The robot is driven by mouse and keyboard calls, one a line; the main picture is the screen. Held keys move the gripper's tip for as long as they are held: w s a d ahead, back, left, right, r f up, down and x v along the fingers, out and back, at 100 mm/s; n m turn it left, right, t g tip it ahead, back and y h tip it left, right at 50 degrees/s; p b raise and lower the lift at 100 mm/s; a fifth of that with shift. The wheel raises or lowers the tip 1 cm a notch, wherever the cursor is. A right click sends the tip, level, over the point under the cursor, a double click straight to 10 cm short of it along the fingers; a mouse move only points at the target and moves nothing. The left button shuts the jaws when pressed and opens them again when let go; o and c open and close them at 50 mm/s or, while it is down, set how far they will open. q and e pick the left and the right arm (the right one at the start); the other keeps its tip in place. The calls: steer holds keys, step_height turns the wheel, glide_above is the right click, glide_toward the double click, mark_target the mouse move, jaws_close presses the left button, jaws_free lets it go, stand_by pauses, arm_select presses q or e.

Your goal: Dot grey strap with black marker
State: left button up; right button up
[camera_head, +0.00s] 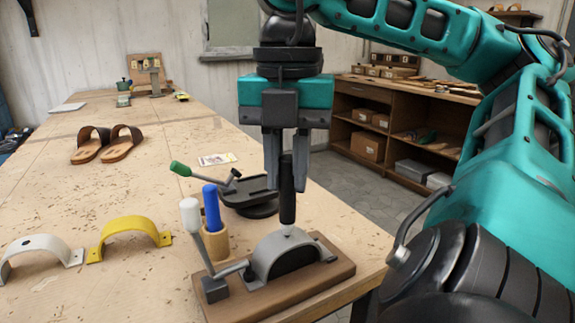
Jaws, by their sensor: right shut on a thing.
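My right gripper (287,184) is shut on an upright black marker (287,206), its fingers on either side of the barrel. The marker points down, and its pale tip is at or just above the top of the grey strap (265,254); I cannot tell whether they touch. The grey strap arches over a dark form on a wooden base (312,288) near the table's right edge. No dot shows on the strap; the tip may hide one. My left gripper is not in view.
A white-knobbed lever (190,218) and a blue marker in a wooden holder (214,242) stand close left of the strap. A green-handled clamp (247,192) is behind. Yellow (130,228) and white straps (38,244) and brown sandals (104,144) lie left.

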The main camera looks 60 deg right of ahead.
stand_by(0.3)
step_height(320, 180, up, 7)
steer(key=p, duration=0.6)
steer(key=shift+r, duration=0.1)
steer(key=shift+s+d, duration=0.1)
